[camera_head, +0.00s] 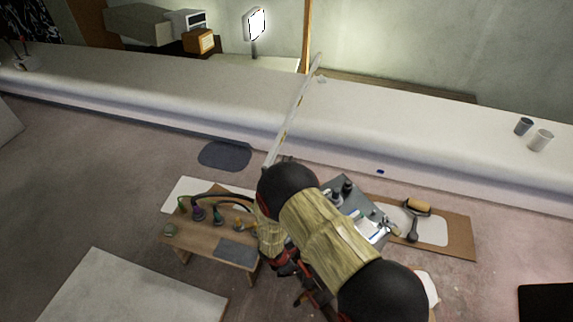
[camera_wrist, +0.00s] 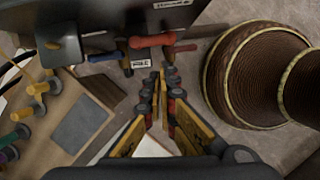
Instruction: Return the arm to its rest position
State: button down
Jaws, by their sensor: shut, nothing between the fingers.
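My gripper (camera_wrist: 162,76) is in the middle of the wrist view, with its yellow and black fingers close together and nothing between them. In the head view my arm, with black joints and a tan ribbed cover, reaches over the work area and hides much of the gripper. Below the fingertips, the wrist view shows tools with a red handle (camera_wrist: 152,41) and a blue handle (camera_wrist: 139,56) at the edge of a dark panel (camera_wrist: 110,20). I cannot tell how far the fingertips are from them.
A low wooden bench (camera_head: 215,247) with coloured-handled tools stands left of my arm. A grey toolbox (camera_head: 350,188) is partly behind the arm. A roller (camera_head: 417,206) lies on cardboard (camera_head: 460,235) at the right. A long white hull (camera_head: 200,95) crosses behind.

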jog(key=s+d+r+m+g+h, duration=0.1)
jog(key=s+d+m+h, duration=0.1)
jog(key=s+d+m, duration=0.15)
jog(key=s+d+r+m+t+y, duration=0.1)
jog(key=s+d+r+m, duration=0.2)
jog(key=r, duration=1.5)
jog(key=s+d+r+m+t+y, duration=0.2)
jog(key=s+d+r+m, duration=0.2)
jog(key=r+m, duration=0.6)
jog(key=s+d+r+m+t+y, duration=0.2)
jog(key=s+r+m, duration=0.3)
jog(key=r, duration=2.3)
jog(key=shift+d+r+m, duration=0.15)
jog(key=shift+d+m, duration=0.5)
jog(key=shift+m, duration=0.1)
